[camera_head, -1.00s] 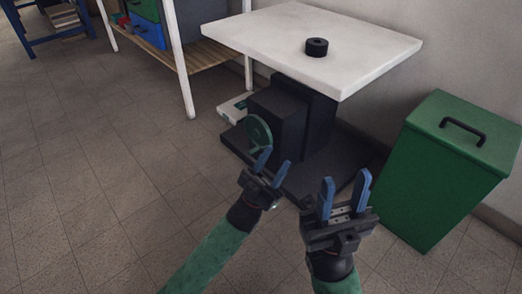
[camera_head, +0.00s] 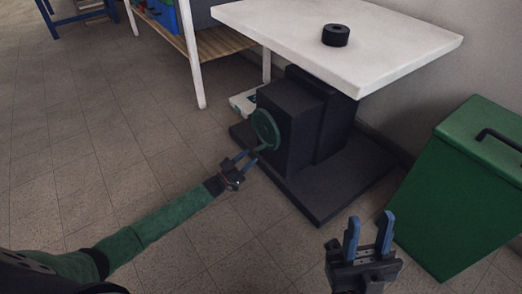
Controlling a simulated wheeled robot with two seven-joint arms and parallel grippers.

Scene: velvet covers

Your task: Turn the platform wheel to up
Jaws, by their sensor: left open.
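The platform is a white table top (camera_head: 335,37) on a dark pedestal and base plate (camera_head: 330,187). A green wheel (camera_head: 266,129) is on the left face of the dark housing (camera_head: 296,122), with a small handle low on its rim. My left gripper (camera_head: 248,156) is open, with its blue fingertips at the wheel's lower edge beside the handle. I cannot tell whether they touch it. My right gripper (camera_head: 369,234) is open and empty in front of the base, pointing up and away from the wheel.
A black ring-shaped piece (camera_head: 336,36) sits on the white top. A green bin (camera_head: 461,190) with a black handle stands at the right. A wooden-shelved rack (camera_head: 218,42) is behind on the left. The floor (camera_head: 110,165) at the left is clear.

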